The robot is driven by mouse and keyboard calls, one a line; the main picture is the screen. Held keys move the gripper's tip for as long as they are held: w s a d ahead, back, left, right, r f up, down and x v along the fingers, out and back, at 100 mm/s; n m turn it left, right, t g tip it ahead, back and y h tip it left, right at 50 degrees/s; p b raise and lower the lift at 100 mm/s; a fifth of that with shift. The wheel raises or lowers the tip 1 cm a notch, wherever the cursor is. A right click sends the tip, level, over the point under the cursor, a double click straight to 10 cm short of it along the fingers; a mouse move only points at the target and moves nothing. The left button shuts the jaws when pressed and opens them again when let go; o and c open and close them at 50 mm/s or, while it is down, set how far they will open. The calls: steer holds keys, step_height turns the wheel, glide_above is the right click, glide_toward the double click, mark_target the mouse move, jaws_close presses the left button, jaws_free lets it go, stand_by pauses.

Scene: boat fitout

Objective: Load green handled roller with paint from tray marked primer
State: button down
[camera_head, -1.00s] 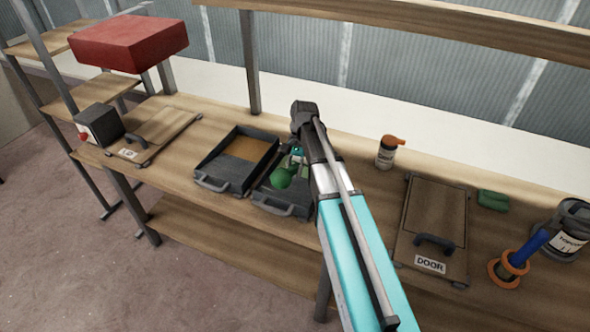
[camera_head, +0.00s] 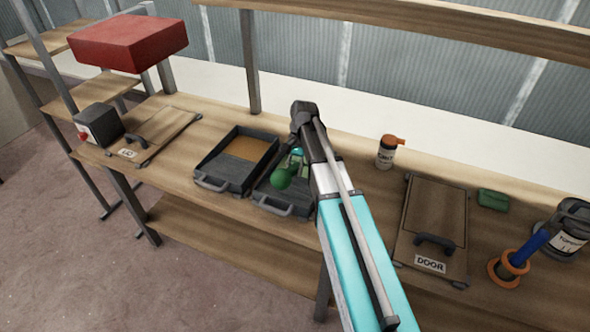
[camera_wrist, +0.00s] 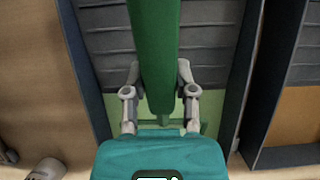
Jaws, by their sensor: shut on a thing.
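My gripper (camera_wrist: 158,82) is shut on the green handle (camera_wrist: 158,40) of the roller, with one finger on each side. In the head view the handle's rounded green end (camera_head: 281,179) shows over the dark right-hand tray (camera_head: 267,197). The wrist view shows this tray's side wall (camera_wrist: 86,70), ribbed slope and a light green paint area (camera_wrist: 212,108) beneath my gripper. The roller's sleeve is hidden, so I cannot tell whether it touches the paint. No primer label is readable on either tray.
A second dark tray (camera_head: 222,183) with ochre paint stands just left. A labelled board (camera_head: 165,125) and a dark box (camera_head: 98,124) lie farther left. Right are an orange-capped bottle (camera_head: 386,155), a DOOR panel (camera_head: 432,215), a green block (camera_head: 493,199), a blue-handled tool (camera_head: 530,247) and a can (camera_head: 568,238).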

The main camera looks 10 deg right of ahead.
mark_target(294, 166)
steer(key=shift+r+p, duration=4.45)
steer(key=shift+r, duration=0.05)
